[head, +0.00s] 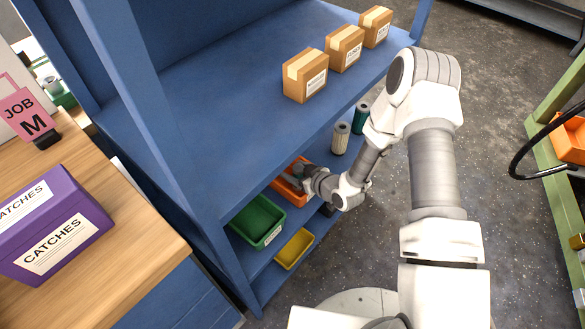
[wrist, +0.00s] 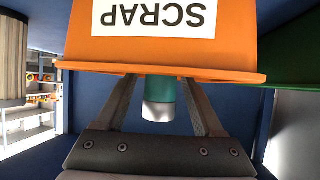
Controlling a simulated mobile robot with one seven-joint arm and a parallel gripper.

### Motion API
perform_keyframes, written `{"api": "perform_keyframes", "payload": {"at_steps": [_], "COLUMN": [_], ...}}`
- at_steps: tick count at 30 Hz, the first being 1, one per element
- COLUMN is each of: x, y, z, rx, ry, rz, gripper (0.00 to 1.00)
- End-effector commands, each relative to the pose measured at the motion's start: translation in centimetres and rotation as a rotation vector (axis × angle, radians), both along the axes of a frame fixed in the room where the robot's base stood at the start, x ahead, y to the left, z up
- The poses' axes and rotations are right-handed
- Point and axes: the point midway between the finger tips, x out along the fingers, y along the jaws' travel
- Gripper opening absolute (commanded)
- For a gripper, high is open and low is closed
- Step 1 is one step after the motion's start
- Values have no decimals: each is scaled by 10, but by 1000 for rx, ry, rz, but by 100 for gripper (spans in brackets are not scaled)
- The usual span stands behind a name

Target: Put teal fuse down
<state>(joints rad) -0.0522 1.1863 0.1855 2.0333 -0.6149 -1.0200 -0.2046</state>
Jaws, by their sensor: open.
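The teal fuse (wrist: 160,103), with a pale end cap, shows in the wrist view between the two fingers of my gripper (wrist: 160,88). The fingers are open, one on each side, with gaps beside it. Its far part is hidden behind the rim of the orange bin (wrist: 90,48), labelled SCRAP, which appears upside down. The fingers reach over that rim. In the head view my gripper (head: 297,172) is at the orange bin (head: 279,187) on the lower shelf, and the fuse cannot be made out there.
A cream cylinder (head: 341,138) and a dark teal cylinder (head: 360,118) stand further along the shelf. The blue upper shelf (head: 210,90) overhangs, carrying three cartons (head: 305,77).

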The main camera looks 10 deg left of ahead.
Motion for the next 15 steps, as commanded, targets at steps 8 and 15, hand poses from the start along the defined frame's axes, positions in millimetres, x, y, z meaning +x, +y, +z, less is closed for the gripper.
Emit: {"api": "perform_keyframes", "payload": {"at_steps": [8,15], "x": [-35,-57], "y": [-42,-66], "z": [32,49], "rx": [-1,0], "ry": [2,1], "rz": [-4,-1], "gripper": [70,70]}}
